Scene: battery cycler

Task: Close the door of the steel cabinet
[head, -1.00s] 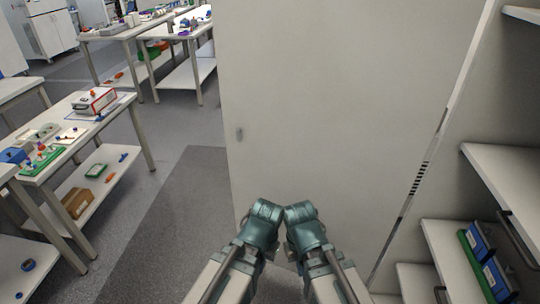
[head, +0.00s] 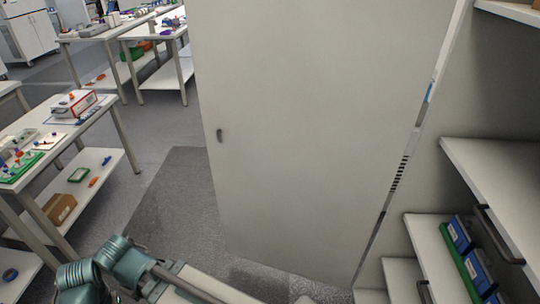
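The steel cabinet's door (head: 320,130) is a large pale grey panel standing open in the middle of the head view. A small dark handle (head: 220,135) sits near its left edge. The open cabinet's shelves (head: 505,170) show to the right of the door.
Blue boxes in a green tray (head: 458,265) sit on a lower cabinet shelf. A workbench (head: 115,135) with a red-and-white box (head: 75,103) stands at the left, and more benches (head: 150,32) stand behind. The grey floor between bench and door is clear.

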